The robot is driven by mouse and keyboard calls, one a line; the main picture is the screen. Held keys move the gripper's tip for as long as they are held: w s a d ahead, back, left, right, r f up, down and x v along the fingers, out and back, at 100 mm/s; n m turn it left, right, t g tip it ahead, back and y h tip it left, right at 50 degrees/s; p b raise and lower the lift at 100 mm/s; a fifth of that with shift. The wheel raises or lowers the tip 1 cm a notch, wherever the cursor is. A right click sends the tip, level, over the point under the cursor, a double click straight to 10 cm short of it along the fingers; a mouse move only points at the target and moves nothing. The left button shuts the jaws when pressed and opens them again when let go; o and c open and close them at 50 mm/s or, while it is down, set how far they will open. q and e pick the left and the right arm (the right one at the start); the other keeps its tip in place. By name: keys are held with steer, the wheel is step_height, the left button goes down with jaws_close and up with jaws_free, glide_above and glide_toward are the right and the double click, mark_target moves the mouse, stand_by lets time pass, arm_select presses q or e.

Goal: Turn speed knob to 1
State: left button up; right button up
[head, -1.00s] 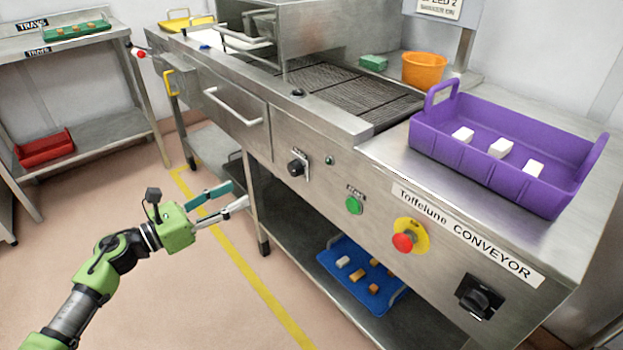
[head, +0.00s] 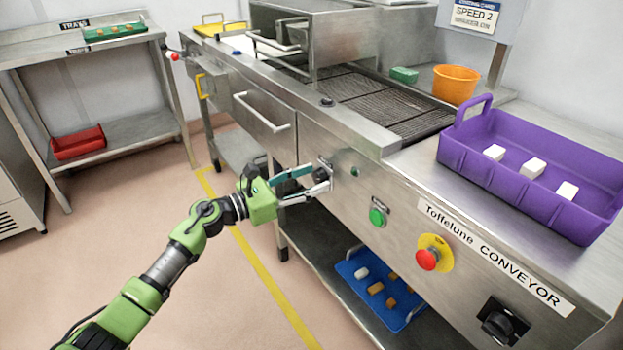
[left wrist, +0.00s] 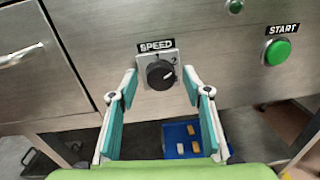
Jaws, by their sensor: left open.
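The black speed knob (left wrist: 160,75) sits on a pale plate under a SPEED label (left wrist: 156,46) in the left wrist view. Its pointer mark is on the right side, near the digit 2. In the head view the knob (head: 321,174) is partly hidden by my gripper. My left gripper (head: 308,180) is open, with its fingertips close to the front panel. In the left wrist view the two fingers (left wrist: 160,84) stand left and right of the knob, apart from it. My right gripper is out of view.
The green start button (head: 378,216), red emergency stop (head: 427,260) and a black rotary switch (head: 499,325) are further right on the panel. A purple crate (head: 530,190) stands on top. A blue tray (head: 402,322) lies on the shelf below. A sign reads SPEED 2 (head: 474,17).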

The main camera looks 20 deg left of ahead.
arm_select(q)
steer(key=shift+w+d, duration=0.2)
steer(key=c, duration=1.1)
